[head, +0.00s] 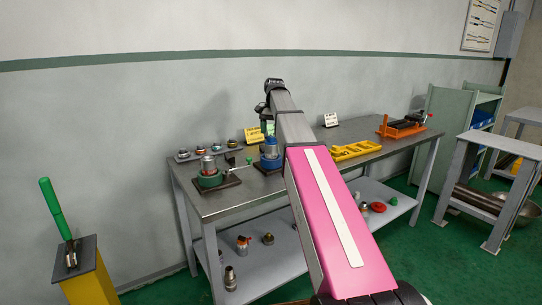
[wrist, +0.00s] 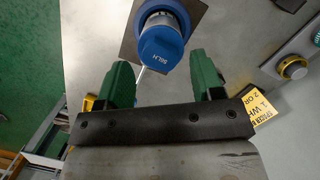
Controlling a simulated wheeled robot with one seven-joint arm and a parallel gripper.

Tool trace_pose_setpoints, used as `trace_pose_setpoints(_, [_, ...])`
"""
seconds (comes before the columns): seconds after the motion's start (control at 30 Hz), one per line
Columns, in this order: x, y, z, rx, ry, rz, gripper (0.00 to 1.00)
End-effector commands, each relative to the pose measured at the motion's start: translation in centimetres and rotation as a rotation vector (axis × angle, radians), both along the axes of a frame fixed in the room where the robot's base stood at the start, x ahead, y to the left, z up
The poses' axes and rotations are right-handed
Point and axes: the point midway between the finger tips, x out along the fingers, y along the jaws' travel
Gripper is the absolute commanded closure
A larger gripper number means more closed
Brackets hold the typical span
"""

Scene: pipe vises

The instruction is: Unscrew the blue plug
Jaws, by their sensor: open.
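In the wrist view the blue plug (wrist: 163,46), with white lettering on its face, sits on the end of a silver pipe over a dark base plate. My gripper (wrist: 164,72) is open, with its two green fingers spread wide apart. The plug lies just beyond the fingertips, roughly midway between them and not gripped. In the head view the pipe stands upright in a blue vise (head: 270,163) on the metal workbench (head: 240,190). My gripper is small there and partly hidden by my arm, above that vise.
A green vise (head: 208,180) with another pipe stands left of the blue one. A shelf of fittings (head: 205,153) and a yellow sign (head: 253,134) are behind.

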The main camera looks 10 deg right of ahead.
Motion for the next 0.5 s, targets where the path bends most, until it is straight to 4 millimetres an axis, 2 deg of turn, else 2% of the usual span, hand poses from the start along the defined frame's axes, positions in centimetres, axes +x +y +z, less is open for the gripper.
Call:
trace_pose_setpoints(0.17, [0.03, 0.01, 0.00, -0.002, 0.000, 0.076, 0.39])
trace_pose_setpoints(0.5, [-0.04, 0.05, -0.04, -0.005, -0.001, 0.455, 0.39])
